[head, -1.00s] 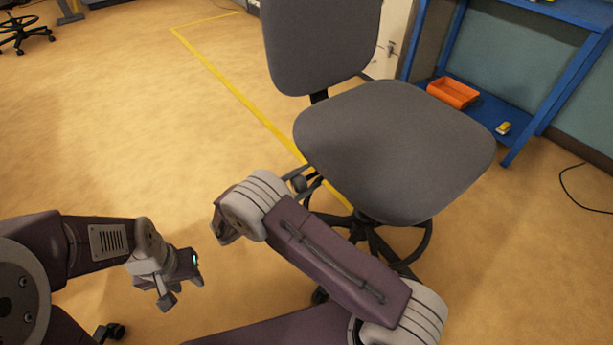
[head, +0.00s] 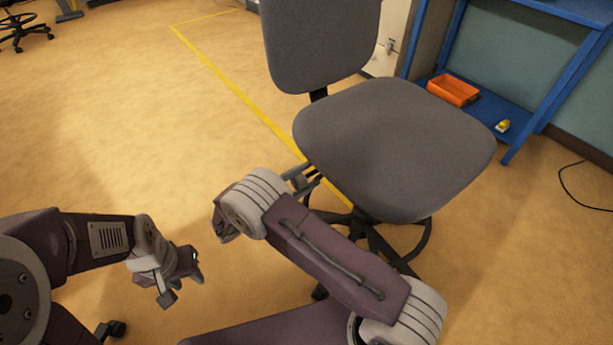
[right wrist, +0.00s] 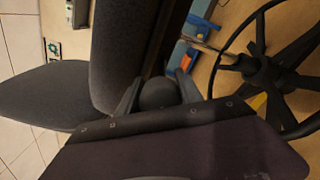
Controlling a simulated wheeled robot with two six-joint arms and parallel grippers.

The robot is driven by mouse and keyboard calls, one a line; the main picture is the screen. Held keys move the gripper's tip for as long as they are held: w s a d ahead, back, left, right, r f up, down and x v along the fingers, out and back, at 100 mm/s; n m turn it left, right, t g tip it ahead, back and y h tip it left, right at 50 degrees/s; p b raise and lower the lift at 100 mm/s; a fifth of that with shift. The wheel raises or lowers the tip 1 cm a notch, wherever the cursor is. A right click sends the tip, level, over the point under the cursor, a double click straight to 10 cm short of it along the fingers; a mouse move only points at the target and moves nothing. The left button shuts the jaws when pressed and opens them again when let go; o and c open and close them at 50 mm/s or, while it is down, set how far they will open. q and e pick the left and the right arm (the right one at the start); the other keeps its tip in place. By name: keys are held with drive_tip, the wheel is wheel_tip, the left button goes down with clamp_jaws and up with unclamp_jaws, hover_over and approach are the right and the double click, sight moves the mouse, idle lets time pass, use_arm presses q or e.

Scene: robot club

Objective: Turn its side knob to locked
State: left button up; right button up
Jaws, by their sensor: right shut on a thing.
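The grey office chair (head: 395,150) stands right of centre in the head view. Its round dark side knob (right wrist: 158,94) is under the seat's near-left edge and shows between the fingers in the right wrist view. My right gripper (right wrist: 159,90) is shut on the knob, one finger on each side. In the head view, my right gripper (head: 303,182) is at the seat's left underside, and the knob is mostly hidden by the fingers. My left gripper (head: 180,284) hangs over bare floor at lower left, away from the chair; its finger gap is unclear.
The chair's dark foot ring and base (head: 385,245) are below the seat, close to my right forearm. A blue shelf (head: 483,105) at the right holds an orange bin (head: 453,91) and a small yellow item (head: 502,126). A black cable (head: 575,190) lies at far right.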

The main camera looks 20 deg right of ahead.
drive_tip(key=o, duration=1.4)
drive_tip(key=shift+c, duration=0.2)
